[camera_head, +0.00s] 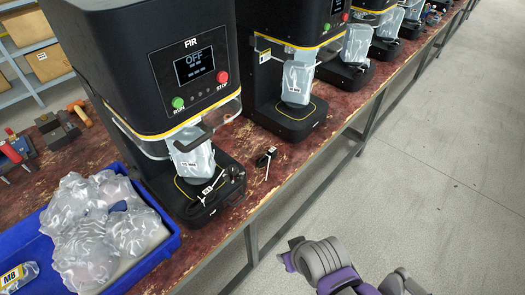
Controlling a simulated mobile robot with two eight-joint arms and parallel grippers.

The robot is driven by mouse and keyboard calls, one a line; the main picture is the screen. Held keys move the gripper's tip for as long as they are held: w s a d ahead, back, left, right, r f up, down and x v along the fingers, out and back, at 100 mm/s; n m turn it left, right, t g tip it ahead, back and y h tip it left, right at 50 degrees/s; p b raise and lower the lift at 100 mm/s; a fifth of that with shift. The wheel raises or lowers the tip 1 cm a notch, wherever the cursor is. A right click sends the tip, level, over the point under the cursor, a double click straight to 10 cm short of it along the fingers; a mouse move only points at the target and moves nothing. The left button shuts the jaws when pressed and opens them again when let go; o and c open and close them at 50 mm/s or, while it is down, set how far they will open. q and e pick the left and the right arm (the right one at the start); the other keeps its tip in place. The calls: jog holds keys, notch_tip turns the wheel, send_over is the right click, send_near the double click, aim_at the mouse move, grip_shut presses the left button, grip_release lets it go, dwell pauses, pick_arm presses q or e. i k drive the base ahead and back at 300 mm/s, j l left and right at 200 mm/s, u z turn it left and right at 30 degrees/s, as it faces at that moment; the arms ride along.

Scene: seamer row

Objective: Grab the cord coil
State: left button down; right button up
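A small black item with a white tag (264,158) lies on the worn red-brown bench beside the nearest machine, near the bench's front edge. It looks like a bundled cord, but it is too small to be sure. Another dark, loop-like piece (234,174) sits at the right edge of that machine's black base; I cannot tell whether it is cord or a machine part. A grey and purple part of my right arm (325,265) shows at the bottom, over the floor and apart from the bench. Its fingertips cannot be made out. My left gripper is out of view.
The nearest black machine (150,60) reads OFF and holds a clear-wrapped piece (192,158). Several similar machines line the bench. A blue tray (160,250) of wrapped items stands at the lower left. Shelves (28,50) stand behind. The grey floor (440,150) at right is clear.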

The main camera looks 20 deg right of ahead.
aim_at(271, 153)
jog(key=l+u, duration=0.25)
jog(key=l, duration=1.25)
jog(key=i+l, duration=0.1)
jog(key=l, duration=0.4)
